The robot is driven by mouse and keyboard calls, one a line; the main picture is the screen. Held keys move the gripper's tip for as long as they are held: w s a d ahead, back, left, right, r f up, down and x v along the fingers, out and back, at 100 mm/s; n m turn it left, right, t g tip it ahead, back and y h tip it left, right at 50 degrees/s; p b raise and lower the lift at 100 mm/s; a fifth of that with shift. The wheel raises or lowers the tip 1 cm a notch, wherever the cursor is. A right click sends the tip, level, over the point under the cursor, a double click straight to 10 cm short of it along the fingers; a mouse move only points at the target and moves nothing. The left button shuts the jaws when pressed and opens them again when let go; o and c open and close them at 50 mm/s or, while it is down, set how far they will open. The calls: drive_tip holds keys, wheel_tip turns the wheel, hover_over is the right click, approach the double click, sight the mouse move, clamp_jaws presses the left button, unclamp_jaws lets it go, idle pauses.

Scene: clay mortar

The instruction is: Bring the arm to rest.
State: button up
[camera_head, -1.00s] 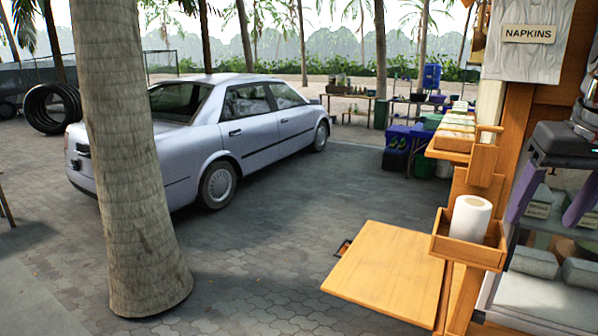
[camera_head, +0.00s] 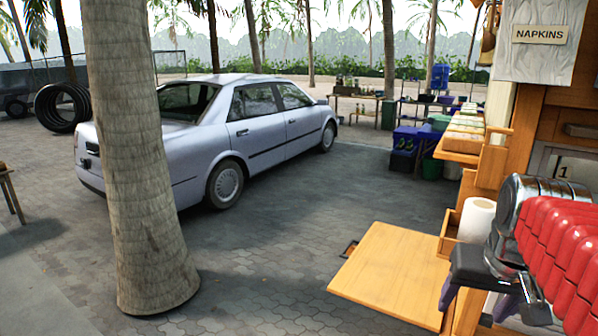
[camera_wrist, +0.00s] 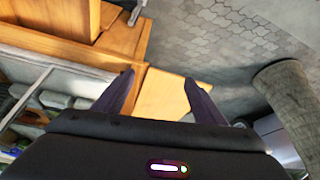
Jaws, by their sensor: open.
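My gripper (camera_head: 488,303) is at the lower right of the head view, its dark body pointing down with purple fingers. My red ribbed arm and a shiny metal joint are behind it. In the wrist view my gripper (camera_wrist: 159,80) shows two purple fingers spread apart. Nothing is between them but the wooden shelf board seen farther off. The gripper is open and empty. In the head view it overlaps the stall's lower front, right of the board. I cannot tell how close it is to the stall's wood.
A wooden fold-out board (camera_head: 390,275) juts from the stall, below a paper towel roll (camera_head: 475,220). A napkins box (camera_head: 543,50) hangs above. A palm trunk (camera_head: 140,150) stands left, before a parked silver car (camera_head: 240,140). Paving between car and stall is clear.

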drive_tip(key=s+a+f+n, duration=0.2)
drive_tip(key=s+a+f, duration=0.2)
drive_tip(key=a, duration=0.4)
drive_tip(key=s+a+f+n+t+y, duration=0.1)
drive_tip(key=s+a+f+n, duration=0.1)
drive_tip(key=a, duration=0.6)
wheel_tip(320, 180, down, 2)
drive_tip(key=shift+s+f+n+y, duration=0.2)
drive_tip(key=shift+s+n+y, duration=0.1)
drive_tip(key=shift+s, duration=0.55)
